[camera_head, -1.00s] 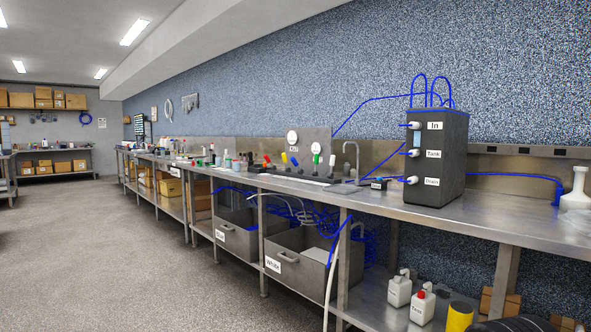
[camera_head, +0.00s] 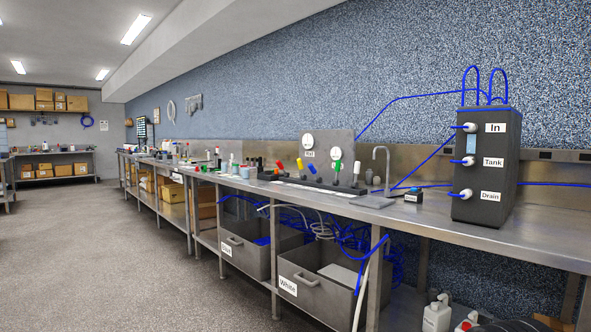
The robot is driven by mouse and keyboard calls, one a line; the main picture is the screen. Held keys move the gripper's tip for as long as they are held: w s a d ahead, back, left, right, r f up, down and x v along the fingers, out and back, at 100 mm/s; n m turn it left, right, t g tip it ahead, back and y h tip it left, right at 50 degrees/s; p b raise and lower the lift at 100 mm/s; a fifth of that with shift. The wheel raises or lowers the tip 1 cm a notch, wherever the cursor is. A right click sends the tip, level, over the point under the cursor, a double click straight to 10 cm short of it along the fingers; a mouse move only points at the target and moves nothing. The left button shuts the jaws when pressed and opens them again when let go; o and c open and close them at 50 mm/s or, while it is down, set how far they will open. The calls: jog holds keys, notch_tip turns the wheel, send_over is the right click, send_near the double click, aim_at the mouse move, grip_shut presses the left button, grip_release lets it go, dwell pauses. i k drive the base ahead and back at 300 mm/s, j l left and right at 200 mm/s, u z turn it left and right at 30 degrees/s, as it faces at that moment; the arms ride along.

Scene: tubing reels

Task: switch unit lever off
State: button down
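A tall dark grey unit (camera_head: 487,170) stands upright on the steel bench at the right. Its front has labels reading In, Tank and Drain. Beside each label is a white fitting with a blue tube: the In fitting (camera_head: 469,127), the Tank fitting (camera_head: 467,161) and the Drain fitting (camera_head: 465,194). Further left on the bench, a row of handles stands before a steel panel: a red one (camera_head: 281,165), a yellow one (camera_head: 299,163) and a green one (camera_head: 337,166). I cannot tell which part is the unit's lever or how it is set. My gripper is not in view.
The long steel bench (camera_head: 440,222) runs along the right wall. A tap (camera_head: 387,165) stands left of the unit. Grey bins labelled White (camera_head: 318,299) and Dirt (camera_head: 240,257) sit underneath. Blue tubing hangs around them. The floor (camera_head: 110,260) on the left is clear.

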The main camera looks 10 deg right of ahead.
aim_at(320, 180)
jog(key=i+j, duration=0.2)
jog(key=i, duration=0.35)
jog(key=i+j, duration=0.15)
jog(key=i, duration=0.35)
jog(key=i+j, duration=0.2)
jog(key=i, duration=0.35)
jog(key=i+j+u, duration=0.1)
jog(key=i, duration=0.4)
jog(key=i+j, duration=0.2)
jog(key=i, duration=0.35)
